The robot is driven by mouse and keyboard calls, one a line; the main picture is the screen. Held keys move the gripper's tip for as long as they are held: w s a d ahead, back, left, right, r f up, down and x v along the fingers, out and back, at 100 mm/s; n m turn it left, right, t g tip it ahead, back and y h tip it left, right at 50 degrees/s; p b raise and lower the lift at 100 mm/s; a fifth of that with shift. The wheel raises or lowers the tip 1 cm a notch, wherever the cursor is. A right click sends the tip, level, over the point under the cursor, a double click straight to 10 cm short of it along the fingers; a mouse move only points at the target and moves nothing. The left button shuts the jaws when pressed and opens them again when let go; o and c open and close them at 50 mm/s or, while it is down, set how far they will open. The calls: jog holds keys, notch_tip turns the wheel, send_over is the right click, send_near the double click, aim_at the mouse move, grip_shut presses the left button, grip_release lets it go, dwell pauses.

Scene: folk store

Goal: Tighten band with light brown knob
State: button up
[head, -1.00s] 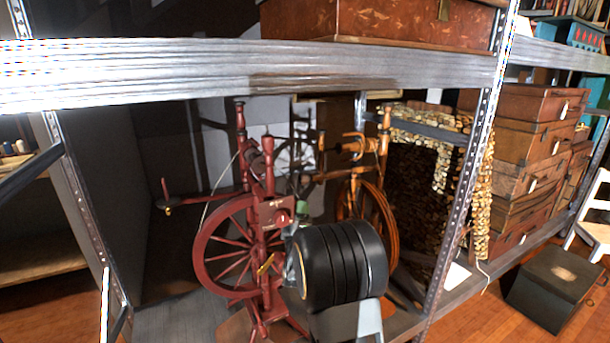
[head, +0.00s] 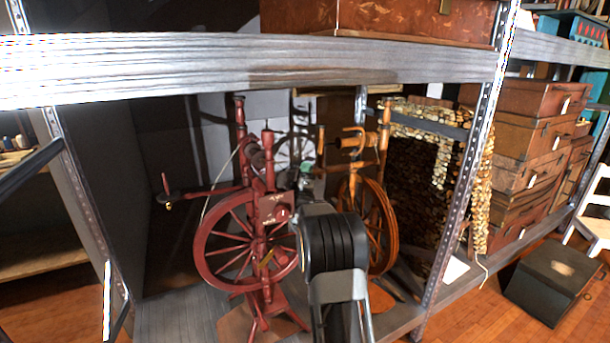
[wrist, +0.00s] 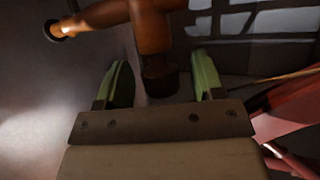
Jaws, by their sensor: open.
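A light brown wooden spinning wheel (head: 375,215) stands on the shelf, partly behind my arm in the head view. Its upright posts and flyer (head: 352,142) show above my arm. In the wrist view, a turned brown wooden part (wrist: 152,30) with a darker, blunt end (wrist: 160,78) points toward my gripper (wrist: 162,82). The dark end lies between the two green fingers, with gaps on both sides. I cannot tell for sure that it is the light brown knob. My gripper is open; in the head view only a bit of green (head: 305,168) shows beyond my arm. The drive band is not clearly visible.
A dark red spinning wheel (head: 215,245) stands close on the left; its red wood (wrist: 295,115) shows at the wrist view's right. A metal shelf beam (head: 250,68) crosses above. A metal upright (head: 462,170) and stacked brown cases (head: 530,150) are on the right.

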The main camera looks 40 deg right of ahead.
jog(key=shift+w+d+r, duration=0.1)
jog(key=shift+w+d, duration=0.05)
jog(key=shift+w, duration=0.1)
jog(key=c, duration=0.9)
jog(key=f+h+b, duration=0.1)
jog(key=b, duration=0.3)
jog(key=shift+m+t, duration=0.4)
jog(key=m+h+b, duration=0.1)
jog(key=b, duration=0.2)
jog(key=shift+h, duration=0.3)
jog(key=m+h+b, duration=0.1)
jog(key=b, duration=0.2)
jog(key=shift+r+t, duration=0.15)
jog(key=shift+t, duration=0.15)
jog(key=shift+r+m+h+b, duration=0.4)
jog(key=shift+m+h+b, duration=0.1)
jog(key=shift+m+h, duration=0.15)
